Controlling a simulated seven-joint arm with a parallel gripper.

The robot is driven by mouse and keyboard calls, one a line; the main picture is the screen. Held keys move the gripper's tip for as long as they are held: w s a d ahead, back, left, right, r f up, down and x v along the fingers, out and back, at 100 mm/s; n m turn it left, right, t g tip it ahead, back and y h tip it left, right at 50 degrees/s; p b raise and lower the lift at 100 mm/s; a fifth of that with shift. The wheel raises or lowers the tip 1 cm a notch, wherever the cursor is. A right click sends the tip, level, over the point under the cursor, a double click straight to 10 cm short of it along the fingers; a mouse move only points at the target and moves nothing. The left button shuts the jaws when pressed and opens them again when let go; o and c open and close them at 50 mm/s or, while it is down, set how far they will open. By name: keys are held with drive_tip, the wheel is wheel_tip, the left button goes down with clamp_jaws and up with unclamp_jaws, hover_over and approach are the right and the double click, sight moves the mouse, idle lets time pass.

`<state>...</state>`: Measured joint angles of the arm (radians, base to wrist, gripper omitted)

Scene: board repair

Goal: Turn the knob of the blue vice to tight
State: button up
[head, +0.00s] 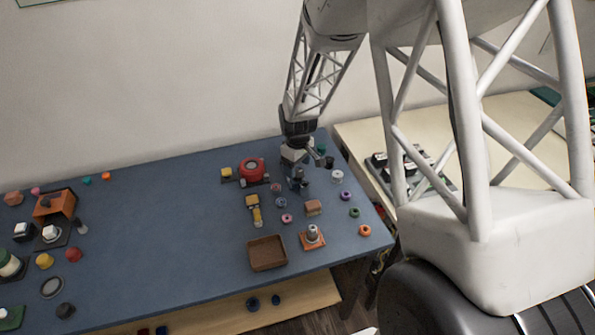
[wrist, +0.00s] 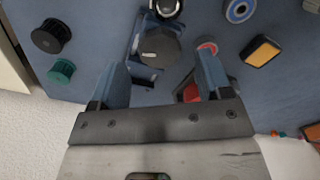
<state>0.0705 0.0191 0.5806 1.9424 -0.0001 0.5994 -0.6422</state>
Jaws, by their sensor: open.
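The blue vice (wrist: 146,74) lies below my gripper in the wrist view, with a dark round knob (wrist: 160,44) bearing a short white mark on top. In the head view the vice (head: 297,184) is small, just under my gripper (head: 300,160), near the table's far right part. My gripper (wrist: 162,60) is open and empty in the wrist view, one finger to each side of the knob. The knob appears just beyond the fingertips; I cannot tell whether they touch it. The vice's jaws are hard to make out.
A black ribbed cap (wrist: 51,36) and a teal cap (wrist: 61,71) stand left of the vice in the wrist view. A red round part (head: 252,169) and a yellow block (wrist: 262,50) are nearby. A brown tray (head: 267,253) sits in front on the blue table (head: 170,220).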

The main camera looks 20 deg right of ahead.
drive_tip(key=shift+f, duration=1.35)
drive_tip(key=shift+c, duration=0.3)
drive_tip(key=c, duration=0.9)
drive_tip(key=shift+o, duration=0.2)
drive_tip(key=shift+m, duration=0.8)
drive_tip(key=o, duration=0.9)
drive_tip(key=shift+r, duration=0.1)
